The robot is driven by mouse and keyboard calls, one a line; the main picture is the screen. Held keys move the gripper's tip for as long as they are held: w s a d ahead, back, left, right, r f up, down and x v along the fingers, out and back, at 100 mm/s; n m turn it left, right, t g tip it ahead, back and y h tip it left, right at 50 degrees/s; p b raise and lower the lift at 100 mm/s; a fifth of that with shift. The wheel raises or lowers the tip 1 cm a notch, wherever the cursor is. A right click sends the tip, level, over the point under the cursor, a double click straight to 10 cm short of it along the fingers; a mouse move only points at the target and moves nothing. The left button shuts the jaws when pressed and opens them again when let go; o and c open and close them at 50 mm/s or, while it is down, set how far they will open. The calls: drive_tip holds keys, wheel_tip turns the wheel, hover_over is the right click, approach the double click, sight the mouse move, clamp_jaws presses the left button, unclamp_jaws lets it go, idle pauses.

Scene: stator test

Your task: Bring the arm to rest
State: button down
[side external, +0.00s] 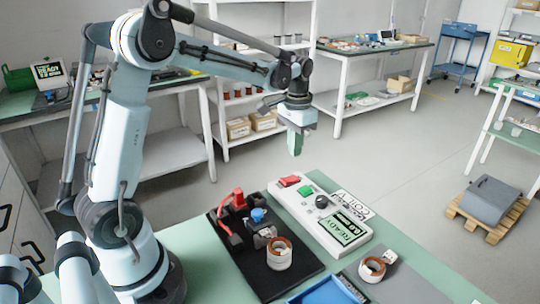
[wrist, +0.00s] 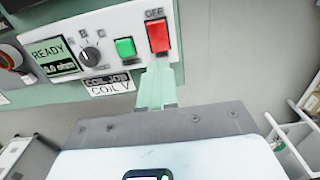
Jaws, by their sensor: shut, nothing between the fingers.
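My gripper (side external: 296,142) hangs from the end of my arm above the far edge of the green bench, pointing down. Its pale green fingers are together with nothing between them, and they also show in the wrist view (wrist: 156,85). It is apart from everything on the bench. Below and beside it is a white tester box (side external: 318,225) with a red switch (side external: 290,181), a green button (side external: 305,190), a black knob and a screen reading READY. In the wrist view the box shows its red OFF switch (wrist: 158,36), green button (wrist: 125,47), knob (wrist: 91,55) and screen (wrist: 53,57).
A black fixture board (side external: 253,278) holds a stator ring (side external: 279,253), a red clamp (side external: 238,198) and a blue knob (side external: 258,215). Another stator (side external: 372,269) sits on a grey plate beside a blue tray (side external: 325,293). Shelves and tables stand behind; the air around my gripper is clear.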

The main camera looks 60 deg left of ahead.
drive_tip(key=s+d+r+t, duration=0.3)
drive_tip(key=s+d+t, duration=0.4)
drive_tip(key=s+d, duration=0.4)
drive_tip(key=s, duration=0.2)
drive_tip(key=shift+s, duration=0.4)
idle(0.5)
